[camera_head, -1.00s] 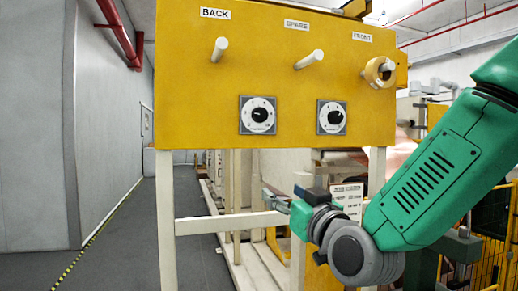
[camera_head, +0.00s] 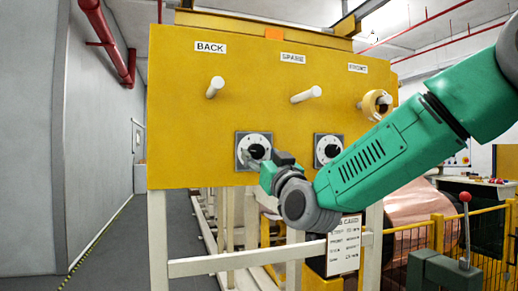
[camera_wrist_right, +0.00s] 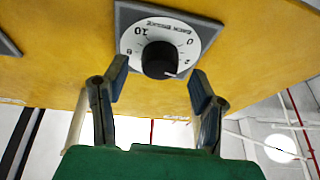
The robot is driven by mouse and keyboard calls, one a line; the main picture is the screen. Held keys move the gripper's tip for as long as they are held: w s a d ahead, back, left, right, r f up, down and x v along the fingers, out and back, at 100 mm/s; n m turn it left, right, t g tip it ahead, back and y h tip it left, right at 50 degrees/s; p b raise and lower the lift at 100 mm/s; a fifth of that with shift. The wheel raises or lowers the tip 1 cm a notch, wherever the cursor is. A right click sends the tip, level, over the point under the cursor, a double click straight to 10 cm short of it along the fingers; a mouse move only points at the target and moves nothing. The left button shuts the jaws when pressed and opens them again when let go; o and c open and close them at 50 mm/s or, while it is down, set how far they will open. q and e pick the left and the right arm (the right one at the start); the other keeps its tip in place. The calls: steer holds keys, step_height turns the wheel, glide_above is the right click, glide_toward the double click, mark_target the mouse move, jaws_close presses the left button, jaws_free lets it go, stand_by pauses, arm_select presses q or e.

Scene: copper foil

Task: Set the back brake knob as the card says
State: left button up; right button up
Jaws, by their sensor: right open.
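The back brake knob (camera_head: 256,151) is a black knob on a white dial under the BACK label of the yellow panel. In the right wrist view the knob (camera_wrist_right: 159,60) shows upside down, its white mark toward the picture's bottom, slightly right; the exact number there is unclear. My right gripper (camera_wrist_right: 160,84) is open, its two fingers spread just short of the knob on either side, with nothing between them. In the head view the gripper (camera_head: 262,165) overlaps the dial's lower edge. The card (camera_head: 343,246) hangs below the panel; its lines are too small to read. My left gripper is out of view.
A second dial (camera_head: 328,150) sits to the right. White pegs (camera_head: 215,87) stick out above, under BACK and SPARE, and a roll of tape (camera_head: 375,103) hangs on the FRONT one. A yellow fence (camera_head: 440,240) and a red-knobbed lever (camera_head: 465,198) stand at the right.

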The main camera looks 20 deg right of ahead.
steer(key=shift+w+a+r, duration=0.2)
steer(key=shift+w+a, duration=0.05)
steer(key=shift+w, duration=0.45)
steer(key=shift+d, duration=0.15)
steer(key=shift+d, duration=0.1)
steer(key=c, duration=1.1)
